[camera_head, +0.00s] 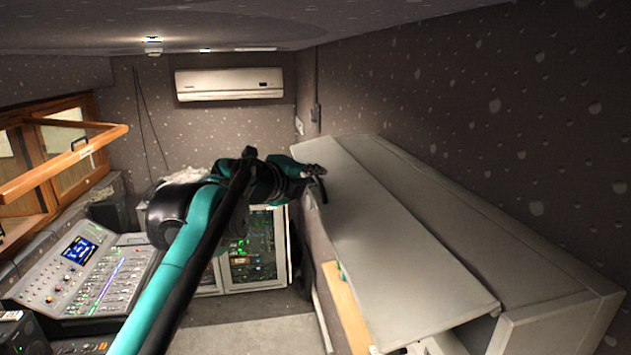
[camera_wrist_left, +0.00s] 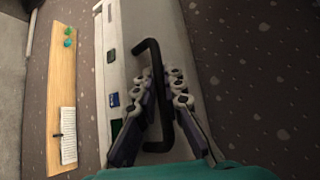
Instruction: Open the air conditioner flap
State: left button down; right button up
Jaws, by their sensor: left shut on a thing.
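The large pale-grey air conditioner (camera_head: 470,225) runs along the right side in the head view. Its long flap (camera_head: 390,240) stands at an angle to the body, with a dark gap at the near end. My left gripper (camera_head: 316,174) is at the far end of the flap, by its left edge. In the left wrist view, the gripper (camera_wrist_left: 174,82) is shut on a black bar handle (camera_wrist_left: 153,60) on a pale surface. The fingers hide part of the handle. My right gripper is out of view.
A second white wall unit (camera_head: 229,84) hangs on the back wall. A lighting console (camera_head: 85,280) stands at the left, below an open wooden window frame (camera_head: 65,172). A rack (camera_head: 253,250) stands behind my arm. A wooden shelf (camera_head: 345,305) lies below the flap.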

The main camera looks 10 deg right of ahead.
pick_arm(q)
jog(key=shift+d+r+m+y, duration=0.15)
jog(key=shift+r+m+y, duration=0.15)
jog(key=shift+r, duration=0.3)
jog(key=c, duration=1.6)
grip_release()
jog(key=v, duration=1.2)
jog(key=shift+r, duration=0.15)
